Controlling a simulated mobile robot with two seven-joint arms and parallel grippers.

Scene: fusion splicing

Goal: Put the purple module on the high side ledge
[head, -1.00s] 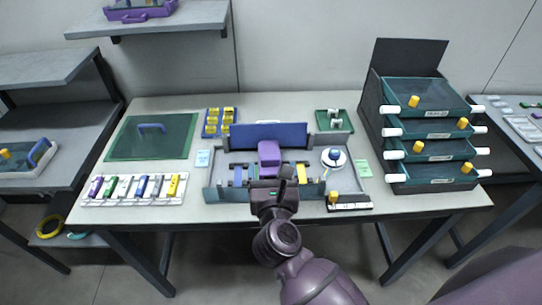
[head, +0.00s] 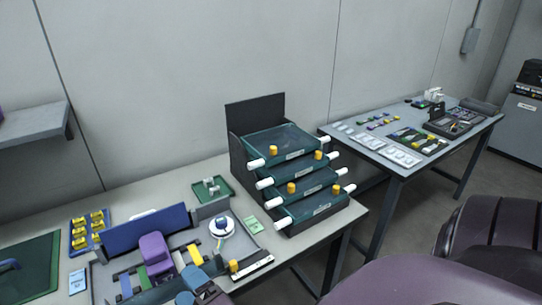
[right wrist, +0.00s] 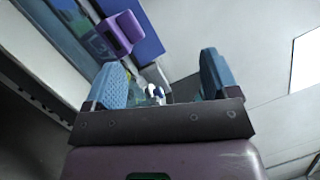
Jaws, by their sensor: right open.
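A purple block (head: 156,252), which may be the purple module, stands in the open workstation in front of its blue back panel (head: 147,230). It also shows in the right wrist view (right wrist: 122,32), beyond the left finger. My right gripper (right wrist: 163,78) is open with nothing held between its blue fingers. In the head view the right gripper (head: 203,280) is at the bottom, to the right of and nearer than the purple block, apart from it. A grey wall ledge (head: 35,123) is at the far left, cut by the frame. My left gripper is not in view.
A dark rack (head: 240,145) of several teal trays stands at the table's right end, its white handles sticking out. A green tray (head: 224,190) and a round white dish (head: 222,228) are near the workstation. A second table (head: 372,152) with parts stands at right.

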